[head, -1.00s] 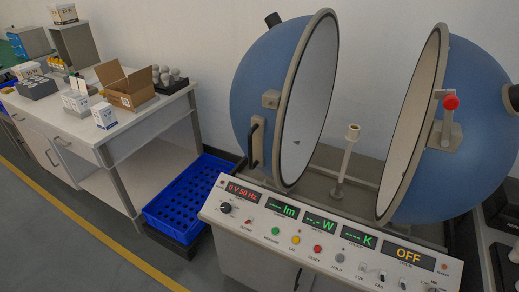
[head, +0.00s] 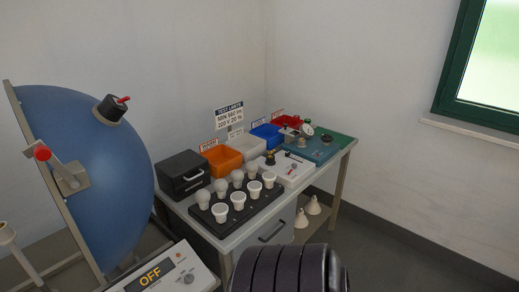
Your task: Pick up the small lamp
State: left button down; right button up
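Several white lamps stand in a black tray (head: 243,228) on the right-hand bench. The back row holds round globe bulbs (head: 204,199), and the front row holds lamps with wide flat tops (head: 220,212). I cannot tell which of them, if any, is the small lamp. Neither gripper shows. A dark ribbed part of my own arm fills the bottom middle and hides part of the bench front.
The blue sphere (head: 95,150) and its panel reading OFF (head: 150,277) stand at left. The bench (head: 341,158) also carries a black drawer box (head: 183,174), orange (head: 221,160), white and blue bins, a white device (head: 290,170) and a green mat (head: 325,146). Floor at right is clear.

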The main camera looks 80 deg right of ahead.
aim_at(254, 187)
jog(key=z, duration=2.45)
jog(key=i+l+u, duration=0.1)
jog(key=i+l, duration=0.25)
jog(key=l, duration=0.05)
